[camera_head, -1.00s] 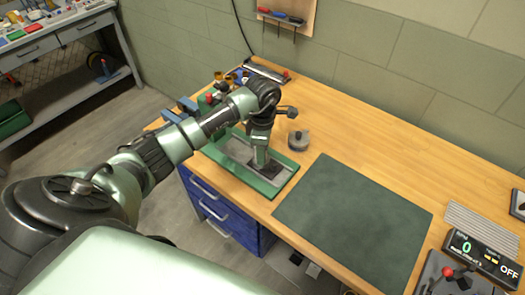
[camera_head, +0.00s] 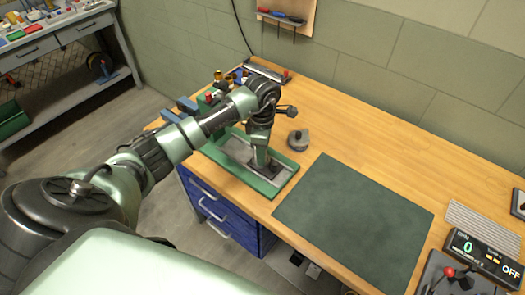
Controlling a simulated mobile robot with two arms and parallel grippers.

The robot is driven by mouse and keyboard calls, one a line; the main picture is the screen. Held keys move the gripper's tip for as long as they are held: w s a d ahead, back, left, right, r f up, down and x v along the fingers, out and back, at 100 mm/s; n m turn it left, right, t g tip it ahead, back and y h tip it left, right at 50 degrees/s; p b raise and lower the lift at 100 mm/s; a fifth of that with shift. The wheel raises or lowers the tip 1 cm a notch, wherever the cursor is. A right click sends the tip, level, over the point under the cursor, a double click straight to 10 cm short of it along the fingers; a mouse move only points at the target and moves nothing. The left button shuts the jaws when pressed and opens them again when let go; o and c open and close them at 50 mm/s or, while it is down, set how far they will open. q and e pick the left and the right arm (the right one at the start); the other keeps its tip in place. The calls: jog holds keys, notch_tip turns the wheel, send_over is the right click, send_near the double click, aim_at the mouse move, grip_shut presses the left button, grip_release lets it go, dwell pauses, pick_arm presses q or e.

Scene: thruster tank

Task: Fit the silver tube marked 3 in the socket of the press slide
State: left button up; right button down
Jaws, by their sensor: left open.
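My left gripper (camera_head: 263,166) is low over the right end of a green-rimmed tray (camera_head: 276,191) with a grey floor, on the wooden bench. It points down and is open. Its fingers are dark and small, and I cannot tell whether anything lies between them. I cannot make out a silver tube marked 3, and my arm hides part of the tray. I cannot clearly identify the press slide or its socket. My right gripper is not in view.
A grey round part (camera_head: 298,141) stands beside the tray. A dark green mat (camera_head: 355,220) lies to the right, empty. A control box (camera_head: 484,258) reading 0 and OFF stands at the far right, near a red-knobbed lever (camera_head: 449,272). Small brass parts (camera_head: 218,76) stand at the back left.

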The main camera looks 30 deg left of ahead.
pick_arm(q)
jog(key=shift+s+d+f, duration=0.2)
jog(key=shift+s+f, duration=0.2)
jog(key=shift+f, duration=0.05)
notch_tip(320, 180, up, 9)
jog(key=b, duration=0.2)
jog(key=shift+w+a+f, duration=0.15)
jog(key=shift+w+a, duration=0.05)
jog(key=shift+w, duration=0.15)
